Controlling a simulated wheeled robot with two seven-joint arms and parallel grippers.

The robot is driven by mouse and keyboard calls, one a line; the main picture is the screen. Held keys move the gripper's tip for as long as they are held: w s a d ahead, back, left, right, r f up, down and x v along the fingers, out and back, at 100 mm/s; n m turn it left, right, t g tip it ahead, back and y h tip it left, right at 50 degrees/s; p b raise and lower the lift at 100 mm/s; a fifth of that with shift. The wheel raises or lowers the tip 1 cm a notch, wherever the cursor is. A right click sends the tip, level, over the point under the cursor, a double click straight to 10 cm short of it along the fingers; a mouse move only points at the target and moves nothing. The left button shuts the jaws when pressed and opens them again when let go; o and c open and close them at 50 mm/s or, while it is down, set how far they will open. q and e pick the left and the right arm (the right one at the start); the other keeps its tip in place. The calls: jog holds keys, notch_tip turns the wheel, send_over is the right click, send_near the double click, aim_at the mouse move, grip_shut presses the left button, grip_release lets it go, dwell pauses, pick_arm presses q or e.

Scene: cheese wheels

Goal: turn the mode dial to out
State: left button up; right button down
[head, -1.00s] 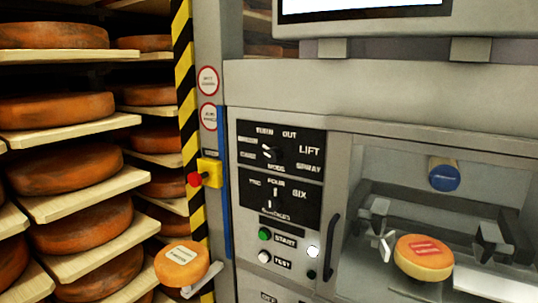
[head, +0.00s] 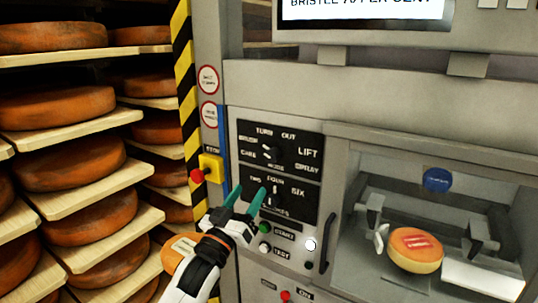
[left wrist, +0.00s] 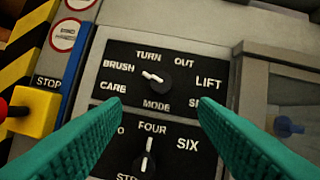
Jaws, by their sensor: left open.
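The mode dial (head: 271,153) is a black knob on the upper black panel of the machine. In the left wrist view the mode dial (left wrist: 157,80) has its white pointer towards BRUSH; OUT is printed at its upper right. My left gripper (head: 249,192) has teal fingers and is open and empty, in front of the lower dial panel, below the mode dial. In the left wrist view the left gripper's fingers (left wrist: 160,106) stand apart, either side of and below the dial, not touching it. My right gripper is out of view.
A lower dial (head: 275,195) points up to FOUR. A red stop button (head: 196,177) on a yellow box is left of the panels. A dark handle (head: 327,242) and a chamber with a cheese wheel (head: 415,250) are right. Shelves of cheese (head: 75,158) fill the left.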

aim_at(270, 158)
pick_arm(q)
jog(key=p+x, duration=0.3)
jog(key=x, duration=0.7)
jog(key=shift+w+d+r+p, duration=0.1)
jog(key=shift+w+r+p, duration=0.1)
jog(key=shift+r+p, duration=0.1)
jog(key=shift+w+d+r, duration=0.2)
jog(key=shift+w+d, duration=0.15)
jog(key=shift+w, duration=0.3)
jog(key=c, duration=1)
jog(key=shift+o, duration=0.2)
